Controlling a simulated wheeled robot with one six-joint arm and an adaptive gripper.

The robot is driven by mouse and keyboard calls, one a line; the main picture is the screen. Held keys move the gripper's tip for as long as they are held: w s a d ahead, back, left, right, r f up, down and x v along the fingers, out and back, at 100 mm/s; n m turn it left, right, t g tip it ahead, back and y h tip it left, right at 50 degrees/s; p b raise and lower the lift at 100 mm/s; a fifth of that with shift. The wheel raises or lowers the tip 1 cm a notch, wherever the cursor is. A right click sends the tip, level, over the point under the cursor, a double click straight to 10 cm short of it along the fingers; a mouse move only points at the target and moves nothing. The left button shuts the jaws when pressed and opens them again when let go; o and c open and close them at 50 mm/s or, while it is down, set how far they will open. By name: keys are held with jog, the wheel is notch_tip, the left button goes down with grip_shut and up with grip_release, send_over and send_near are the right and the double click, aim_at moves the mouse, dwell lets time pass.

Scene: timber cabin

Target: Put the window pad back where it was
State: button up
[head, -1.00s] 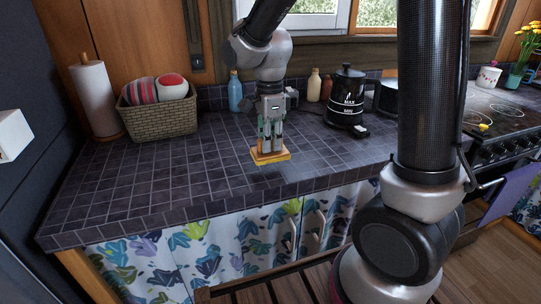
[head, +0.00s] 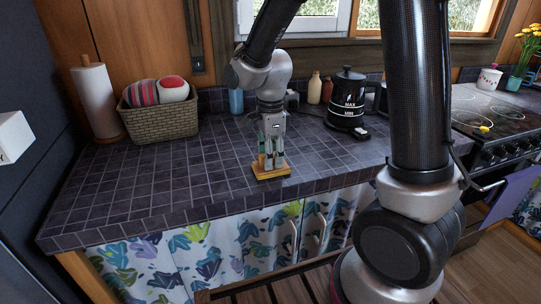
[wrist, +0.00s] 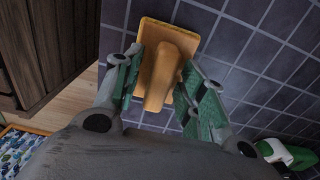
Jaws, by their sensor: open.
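The window pad, a yellow-orange block with a raised handle, lies on the dark tiled counter near its front edge, below my gripper, in the head view (head: 271,172). In the wrist view, its flat base (wrist: 152,30) and upright handle (wrist: 158,78) show. My gripper (head: 272,160) points down over the pad. The wrist view shows its green-padded fingers (wrist: 160,68) spread on both sides of the handle, with a gap at the right finger. Whether the left finger touches the handle, I cannot tell.
The counter (head: 130,190) is clear left of the pad. A wicker basket (head: 160,124) and paper towel roll (head: 96,100) stand at back left. A blue bottle (head: 236,101) and black kettle (head: 346,98) stand behind. The window (head: 300,20) is above the counter.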

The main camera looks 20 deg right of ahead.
jog(key=shift+r, duration=0.1)
notch_tip(320, 180, up, 11)
jog(key=s+d+r+n+t, duration=0.2)
jog(key=s+d+n, duration=0.5)
jog(key=s+n, duration=0.2)
jog(key=s+d+r+n+t, duration=0.2)
jog(key=s+d+r+n, duration=0.1)
jog(key=s+d+n, duration=0.5)
jog(key=shift+s+r+n, duration=0.25)
jog(key=shift+s+n, duration=0.25)
jog(key=shift+s, duration=0.5)
